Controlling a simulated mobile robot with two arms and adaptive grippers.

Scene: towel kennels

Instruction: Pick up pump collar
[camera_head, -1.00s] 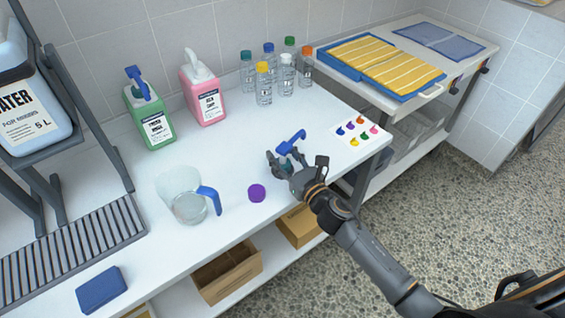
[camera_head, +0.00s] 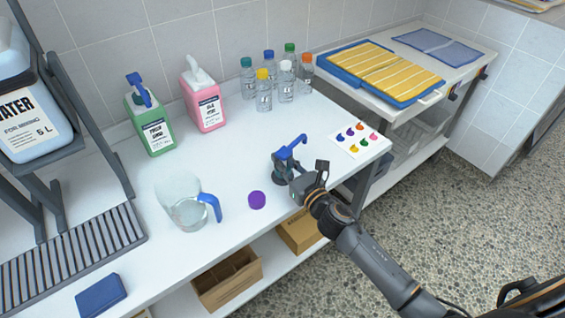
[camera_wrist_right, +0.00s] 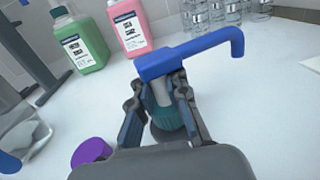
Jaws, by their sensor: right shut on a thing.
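The pump, with a blue head and spout (camera_head: 291,147), stands roughly upright on the right part of the white counter. In the right wrist view its blue spout (camera_wrist_right: 195,53) points right, above a pale stem and a teal ridged pump collar (camera_wrist_right: 166,119). My right gripper (camera_head: 284,170) is shut on the collar, with one finger on each side of it; its fingers (camera_wrist_right: 160,115) partly hide the collar. Whether the pump touches the counter is hard to tell. My left gripper is not in view.
A purple cap (camera_head: 257,200) and a clear jug with a blue handle (camera_head: 187,211) lie to the left. A card with coloured spots (camera_head: 352,149) lies at right.

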